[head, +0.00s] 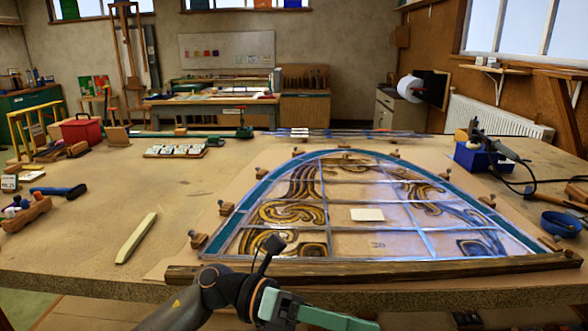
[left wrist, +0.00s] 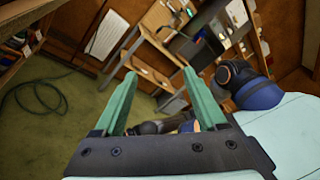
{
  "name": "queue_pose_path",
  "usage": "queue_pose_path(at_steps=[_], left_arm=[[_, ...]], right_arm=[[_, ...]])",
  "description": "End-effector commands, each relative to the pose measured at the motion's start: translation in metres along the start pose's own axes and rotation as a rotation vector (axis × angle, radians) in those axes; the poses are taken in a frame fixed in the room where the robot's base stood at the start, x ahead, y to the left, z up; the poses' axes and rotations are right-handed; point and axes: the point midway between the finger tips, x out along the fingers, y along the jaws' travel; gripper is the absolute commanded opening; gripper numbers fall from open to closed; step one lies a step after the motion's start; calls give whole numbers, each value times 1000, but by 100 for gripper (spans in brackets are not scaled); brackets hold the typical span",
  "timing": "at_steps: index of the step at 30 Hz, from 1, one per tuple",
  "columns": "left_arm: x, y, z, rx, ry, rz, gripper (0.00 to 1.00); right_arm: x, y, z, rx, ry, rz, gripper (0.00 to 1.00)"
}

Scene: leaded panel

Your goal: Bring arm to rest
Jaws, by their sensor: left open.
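My left gripper (head: 345,320) is low at the bottom edge of the head view, in front of the workbench's near edge and the wooden batten. Its green fingers point right; part of them is cut off by the frame. In the left wrist view my left gripper (left wrist: 159,73) shows two green fingers spread apart with nothing between them. The arched leaded panel (head: 375,215) lies flat on the workbench (head: 90,235), with a small pale card (head: 367,214) on it. My right gripper is not in view.
A wooden batten (head: 390,268) runs along the panel's near edge. Several small wooden blocks surround the panel. A pale wedge-shaped strip (head: 136,238) lies to its left. A blue box (head: 480,158) with a tool and cable stands right, near a blue bowl (head: 561,224).

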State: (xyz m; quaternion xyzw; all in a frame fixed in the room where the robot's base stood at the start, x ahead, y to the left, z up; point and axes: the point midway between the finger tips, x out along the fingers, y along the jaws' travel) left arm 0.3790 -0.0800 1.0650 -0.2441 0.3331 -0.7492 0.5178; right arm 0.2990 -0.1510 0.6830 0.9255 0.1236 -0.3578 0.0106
Motion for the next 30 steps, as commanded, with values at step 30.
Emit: queue_pose_path(at_steps=[30], left_arm=[[-209,142,-303,-2013,-2201,-296,74]], right_arm=[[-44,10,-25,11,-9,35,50]])
